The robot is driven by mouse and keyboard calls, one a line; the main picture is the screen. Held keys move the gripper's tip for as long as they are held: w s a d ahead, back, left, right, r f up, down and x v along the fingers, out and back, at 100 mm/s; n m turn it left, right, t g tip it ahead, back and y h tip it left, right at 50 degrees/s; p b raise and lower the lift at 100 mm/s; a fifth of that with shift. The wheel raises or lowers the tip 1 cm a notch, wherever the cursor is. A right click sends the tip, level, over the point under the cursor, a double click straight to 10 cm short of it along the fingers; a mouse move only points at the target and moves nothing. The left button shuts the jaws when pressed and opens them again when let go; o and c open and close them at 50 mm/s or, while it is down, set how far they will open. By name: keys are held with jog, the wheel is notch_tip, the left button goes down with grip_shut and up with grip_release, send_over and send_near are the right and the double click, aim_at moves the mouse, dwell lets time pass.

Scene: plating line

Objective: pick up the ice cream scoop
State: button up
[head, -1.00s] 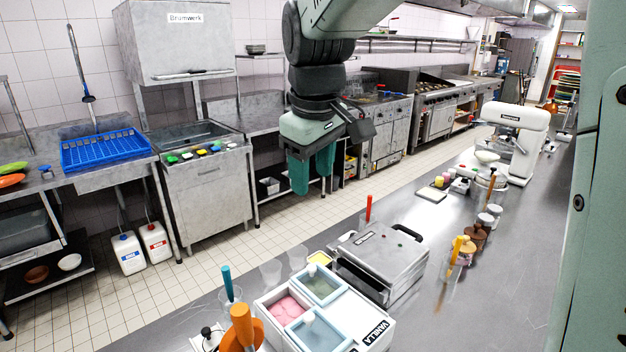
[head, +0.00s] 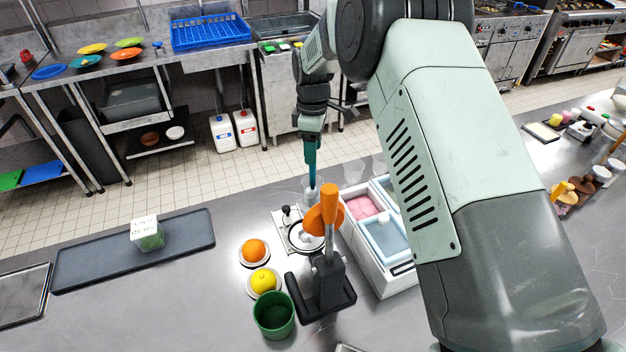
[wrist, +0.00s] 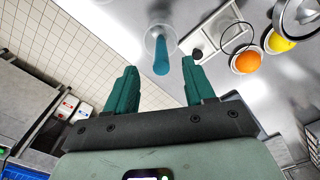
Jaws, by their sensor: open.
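The ice cream scoop (wrist: 161,61) shows a teal handle standing up out of a clear cup (wrist: 157,35) in the wrist view. My gripper (wrist: 160,68) is open with its teal fingers to the left and right of the handle's end in that picture. How far the handle reaches between the fingers cannot be told. In the head view my gripper (head: 310,160) points down just above the clear cup (head: 310,192). There the similar teal of fingers and handle makes them hard to separate. The scoop's lower end is not clear.
A citrus press with an orange lever (head: 329,203) stands close beside the cup. The white ice cream tub box (head: 377,262) is to the right, partly behind my arm. An orange (head: 254,250), a lemon (head: 264,281) and a green bin (head: 274,315) stand in front. A dark tray (head: 100,262) lies left.

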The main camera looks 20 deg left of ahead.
aim_at(313, 168)
notch_tip(313, 168, down, 7)
jog(key=shift+s+r, duration=0.1)
grip_shut()
dwell(0.5)
